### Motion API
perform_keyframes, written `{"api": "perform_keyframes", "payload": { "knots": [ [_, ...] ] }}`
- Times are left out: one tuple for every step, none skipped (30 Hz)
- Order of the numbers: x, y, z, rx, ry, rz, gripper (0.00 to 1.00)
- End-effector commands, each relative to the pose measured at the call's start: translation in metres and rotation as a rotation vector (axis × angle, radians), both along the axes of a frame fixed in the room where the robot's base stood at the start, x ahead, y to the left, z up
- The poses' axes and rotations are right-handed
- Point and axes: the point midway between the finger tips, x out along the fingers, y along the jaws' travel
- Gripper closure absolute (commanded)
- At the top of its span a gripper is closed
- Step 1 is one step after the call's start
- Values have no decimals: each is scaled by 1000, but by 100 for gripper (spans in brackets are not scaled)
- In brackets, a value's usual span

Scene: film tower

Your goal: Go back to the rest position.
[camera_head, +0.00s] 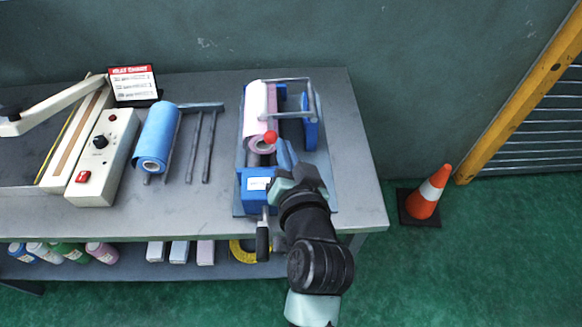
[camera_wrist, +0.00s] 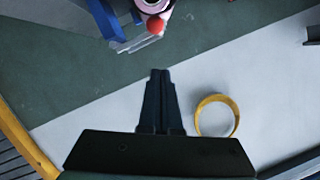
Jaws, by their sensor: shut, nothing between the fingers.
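My gripper (camera_wrist: 160,74) shows in the wrist view with its two dark fingers together and nothing between them. In the head view my gripper (camera_head: 286,168) is over the right front part of a blue machine on the bench. The machine (camera_head: 256,180) carries a pink roll (camera_head: 256,105), a red knob (camera_head: 270,137) and a metal bar frame. My wrist hides part of the machine's front right. I cannot tell whether the fingers touch it. In the wrist view the red knob (camera_wrist: 155,25) lies beyond the fingertips.
The grey bench (camera_head: 358,170) also holds a blue roll (camera_head: 157,135), metal rods, a cream sealer (camera_head: 103,150) and a sign (camera_head: 134,84). Its lower shelf carries bottles, boxes and a yellow ring (camera_head: 238,252). An orange cone (camera_head: 430,192) stands right of the bench on open green floor.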

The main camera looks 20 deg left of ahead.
Motion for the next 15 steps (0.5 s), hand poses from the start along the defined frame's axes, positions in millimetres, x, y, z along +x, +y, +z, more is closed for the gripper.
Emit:
{"api": "perform_keyframes", "payload": {
  "knots": [
    [-9,-5,1,0,0,-2,100],
    [-14,-7,2,1,0,-2,100],
    [-19,-9,4,1,0,-2,100],
    [-23,-10,6,0,0,-1,100],
    [-27,-12,7,0,1,-1,100],
    [-31,-14,8,1,0,-2,100],
    [-33,-16,9,0,-1,-2,100],
    [-36,-16,10,0,0,-1,100],
    [-39,-17,11,0,1,-1,100],
    [-40,-18,12,0,0,0,100],
    [-42,-18,13,0,0,0,100],
    [-43,-19,13,0,0,1,100],
    [-43,-19,13,0,0,1,100],
    [-44,-19,14,1,0,1,100],
    [-44,-19,14,1,0,1,100]
  ]
}}
